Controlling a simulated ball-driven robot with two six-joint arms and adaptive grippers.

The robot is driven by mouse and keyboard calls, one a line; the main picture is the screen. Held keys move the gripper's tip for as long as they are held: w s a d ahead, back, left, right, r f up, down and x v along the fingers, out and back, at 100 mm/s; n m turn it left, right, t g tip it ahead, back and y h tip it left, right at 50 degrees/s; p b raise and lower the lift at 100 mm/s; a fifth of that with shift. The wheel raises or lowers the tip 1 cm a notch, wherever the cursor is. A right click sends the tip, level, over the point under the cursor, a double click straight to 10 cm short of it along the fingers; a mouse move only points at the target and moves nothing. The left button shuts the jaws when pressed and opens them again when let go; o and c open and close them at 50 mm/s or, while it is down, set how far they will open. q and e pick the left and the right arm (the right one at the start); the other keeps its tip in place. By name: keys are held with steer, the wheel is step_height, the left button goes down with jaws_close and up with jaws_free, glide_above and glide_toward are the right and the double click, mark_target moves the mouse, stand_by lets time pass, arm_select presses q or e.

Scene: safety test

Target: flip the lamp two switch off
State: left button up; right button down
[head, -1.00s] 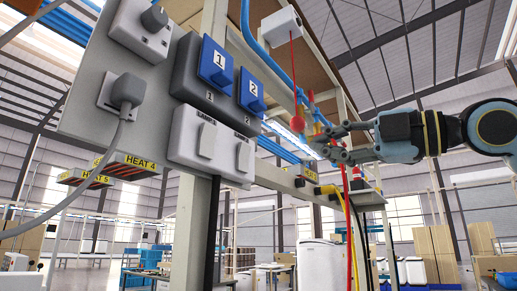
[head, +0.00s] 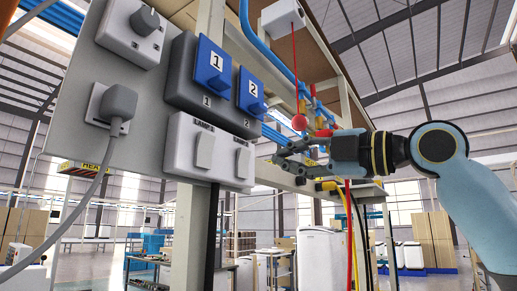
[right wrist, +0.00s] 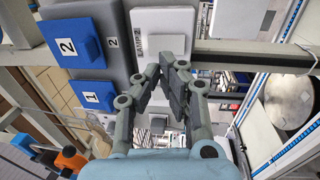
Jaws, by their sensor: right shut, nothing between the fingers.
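A white switch box (head: 183,152) labelled for lamps sits on the grey panel. It has a left lamp one rocker (head: 205,151) and a right lamp two rocker (head: 242,162). Whether the lamp two rocker is on or off I cannot tell. My right gripper (head: 280,150) is shut and empty, just right of the box, its fingers pointing left. In the right wrist view, the gripper fingertips (right wrist: 172,66) are close to the white box (right wrist: 165,20) near its "LAMP 2" label; contact cannot be told. My left gripper is not in view.
Above the lamp box are blue switches one (head: 213,67) and two (head: 251,92) on a dark grey housing. A knob (head: 145,19) and a plug with cable (head: 117,103) are on the left. A red ball (head: 299,122) hangs on a cord beside my right gripper.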

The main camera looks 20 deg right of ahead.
mark_target(247, 159)
steer(key=p+x, duration=0.2)
steer(key=x, duration=0.4)
steer(key=shift+r, duration=0.15)
arm_select(q)
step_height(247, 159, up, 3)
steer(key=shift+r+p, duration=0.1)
steer(key=shift+p, duration=0.25)
arm_select(e)
steer(key=shift+w+a, duration=0.25)
steer(key=shift+w, duration=0.05)
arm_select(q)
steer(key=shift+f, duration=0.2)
arm_select(e)
steer(key=shift+w, duration=0.1)
